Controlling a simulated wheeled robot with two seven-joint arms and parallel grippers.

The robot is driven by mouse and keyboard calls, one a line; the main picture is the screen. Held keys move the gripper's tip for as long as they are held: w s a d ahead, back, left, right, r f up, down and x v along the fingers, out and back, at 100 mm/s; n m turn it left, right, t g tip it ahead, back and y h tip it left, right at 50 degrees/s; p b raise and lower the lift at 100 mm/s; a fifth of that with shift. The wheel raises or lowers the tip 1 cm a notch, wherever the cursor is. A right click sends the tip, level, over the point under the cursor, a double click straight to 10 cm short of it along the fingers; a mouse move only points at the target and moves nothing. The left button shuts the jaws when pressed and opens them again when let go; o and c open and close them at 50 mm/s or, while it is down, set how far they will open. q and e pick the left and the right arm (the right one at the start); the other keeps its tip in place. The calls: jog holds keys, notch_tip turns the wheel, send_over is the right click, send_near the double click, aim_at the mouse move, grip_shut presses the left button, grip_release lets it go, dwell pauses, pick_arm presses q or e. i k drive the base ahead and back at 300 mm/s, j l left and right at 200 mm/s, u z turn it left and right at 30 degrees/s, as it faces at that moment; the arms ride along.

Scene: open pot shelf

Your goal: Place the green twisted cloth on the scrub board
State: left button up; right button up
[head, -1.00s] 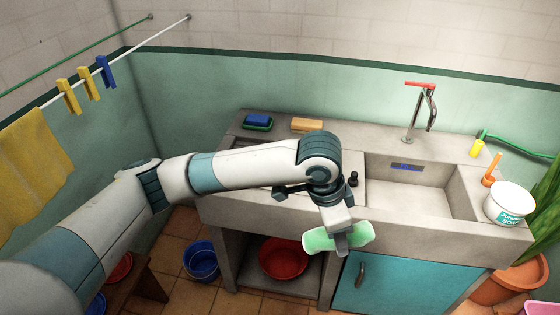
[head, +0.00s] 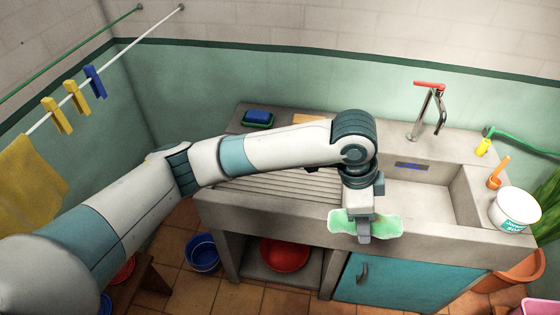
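The green twisted cloth (head: 385,224) is pale green and lies across my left gripper (head: 364,230), which is shut on its middle. The cloth is in front of the sink's front edge, near the divide between the board and the basin. The scrub board (head: 270,187) is the grey ridged slope on the left half of the sink counter. My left arm passes over its back part and hides some of it. The cloth is to the right of the board's ridges and apart from them. My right gripper is not in view.
A basin (head: 420,200) with a red-handled tap (head: 430,105) is right of the board. A blue brush (head: 258,117) and a partly hidden yellow bar (head: 308,119) are at the back. A white tub (head: 514,208) stands at the right. The ridged board is clear of objects.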

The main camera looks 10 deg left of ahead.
aim_at(281, 180)
jog(key=i+j, duration=0.35)
jog(key=i, duration=0.2)
jog(key=i+j, duration=0.3)
jog(key=i, duration=0.2)
